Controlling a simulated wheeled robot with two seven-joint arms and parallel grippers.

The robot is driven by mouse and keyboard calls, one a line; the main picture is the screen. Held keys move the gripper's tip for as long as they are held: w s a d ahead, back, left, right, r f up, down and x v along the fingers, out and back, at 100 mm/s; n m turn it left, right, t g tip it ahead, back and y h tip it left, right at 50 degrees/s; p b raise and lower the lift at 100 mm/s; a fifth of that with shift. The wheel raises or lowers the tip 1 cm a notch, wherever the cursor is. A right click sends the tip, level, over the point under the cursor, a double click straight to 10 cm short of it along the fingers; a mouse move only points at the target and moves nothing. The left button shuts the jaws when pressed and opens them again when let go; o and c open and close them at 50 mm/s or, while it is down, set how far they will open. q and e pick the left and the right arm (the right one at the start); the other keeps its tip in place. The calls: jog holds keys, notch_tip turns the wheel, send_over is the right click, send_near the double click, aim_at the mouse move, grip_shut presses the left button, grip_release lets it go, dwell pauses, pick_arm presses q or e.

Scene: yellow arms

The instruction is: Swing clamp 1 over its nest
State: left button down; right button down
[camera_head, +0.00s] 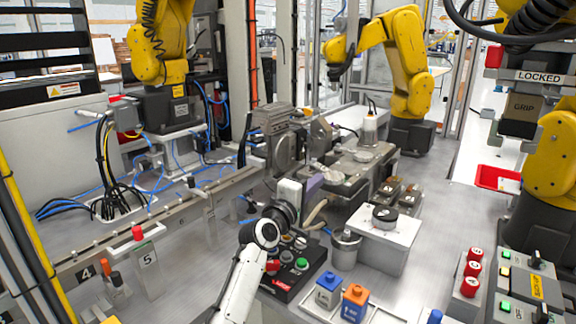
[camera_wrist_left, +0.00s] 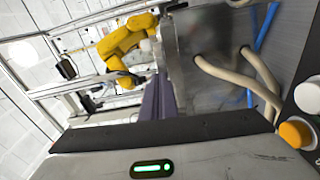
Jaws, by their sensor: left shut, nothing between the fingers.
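I cannot read a number 1 on any clamp, so clamp 1 and its nest cannot be told for sure. A metal fixture (camera_head: 352,168) with plates and blocks stands mid-bench in the head view. My left gripper (camera_head: 312,184) is beside its near left side, above the button box. It is shut and empty, its lilac fingers together; whether it touches the fixture cannot be told. In the left wrist view the shut fingers (camera_wrist_left: 158,98) point at a metal face (camera_wrist_left: 205,60), with beige hoses at the right. My right gripper is not in view.
A black button box (camera_head: 294,268) lies below my left wrist. A metal cup (camera_head: 345,252), a grey box (camera_head: 384,240), a blue block (camera_head: 328,290) and an orange block (camera_head: 354,302) stand to its right. Numbered posts (camera_head: 148,268) and a rail (camera_head: 180,212) are left.

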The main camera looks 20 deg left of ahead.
pick_arm(q)
jog(key=shift+w+d+p, duration=0.2)
jog(key=shift+d, duration=0.3)
jog(key=shift+w+d+p, duration=0.15)
jog(key=shift+d, duration=0.35)
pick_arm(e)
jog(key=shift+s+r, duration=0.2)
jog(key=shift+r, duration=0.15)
